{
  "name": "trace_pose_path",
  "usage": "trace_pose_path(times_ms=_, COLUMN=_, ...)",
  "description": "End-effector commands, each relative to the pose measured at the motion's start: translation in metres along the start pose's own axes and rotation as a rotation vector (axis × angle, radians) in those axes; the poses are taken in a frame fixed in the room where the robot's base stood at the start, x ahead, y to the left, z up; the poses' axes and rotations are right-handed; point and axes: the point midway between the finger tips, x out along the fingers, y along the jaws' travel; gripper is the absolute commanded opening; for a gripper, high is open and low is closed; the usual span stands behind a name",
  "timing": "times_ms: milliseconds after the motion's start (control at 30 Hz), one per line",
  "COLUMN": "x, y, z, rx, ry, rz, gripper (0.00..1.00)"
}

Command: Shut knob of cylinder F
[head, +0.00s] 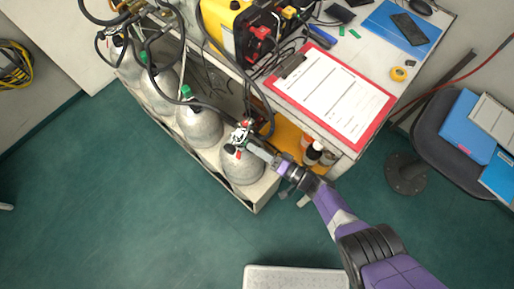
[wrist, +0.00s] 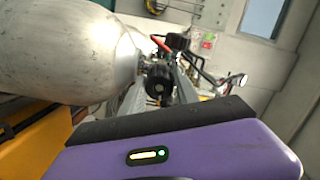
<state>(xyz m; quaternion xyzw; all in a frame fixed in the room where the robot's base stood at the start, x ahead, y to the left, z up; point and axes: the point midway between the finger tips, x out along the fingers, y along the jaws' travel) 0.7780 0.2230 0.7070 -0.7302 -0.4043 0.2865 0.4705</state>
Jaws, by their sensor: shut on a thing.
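Several grey cylinders stand in a row along the bench in the head view. My gripper (head: 258,150) is at the valve (head: 240,136) on top of the nearest one, the cylinder (head: 242,170) at the right end of the row. No letter is readable on it, so I cannot confirm it is F. In the wrist view this cylinder (wrist: 65,50) fills the upper left, and a round black knob (wrist: 158,84) shows between the fingers. My gripper (wrist: 160,92) is shut on the knob. Its turning position cannot be told.
A bench holds a red clipboard (head: 331,98) and a yellow case (head: 228,26) above the cylinders. Dark hoses run close to the valve. Small bottles (head: 313,152) stand on a shelf right of my gripper. A chair (head: 445,140) is at the right. The green floor (head: 120,210) is open at left.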

Motion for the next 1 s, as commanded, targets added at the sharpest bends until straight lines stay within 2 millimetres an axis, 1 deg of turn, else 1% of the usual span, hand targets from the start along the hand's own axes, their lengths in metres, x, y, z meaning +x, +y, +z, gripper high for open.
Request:
trace_pose_path(times_ms=200, x=-0.0006, y=0.0014, z=0.0005, rx=0.142, ry=-0.006, rz=0.004, gripper=0.00)
trace_pose_path(times_ms=433, x=-0.0005, y=0.0012, z=0.0009, rx=0.231, ry=-0.010, rz=0.004, gripper=0.00)
trace_pose_path(times_ms=667, x=-0.0005, y=0.0013, z=0.0008, rx=0.263, ry=-0.011, rz=0.004, gripper=0.00)
trace_pose_path(times_ms=1000, x=-0.0004, y=0.0012, z=0.0008, rx=0.265, ry=-0.011, rz=0.003, gripper=0.00)
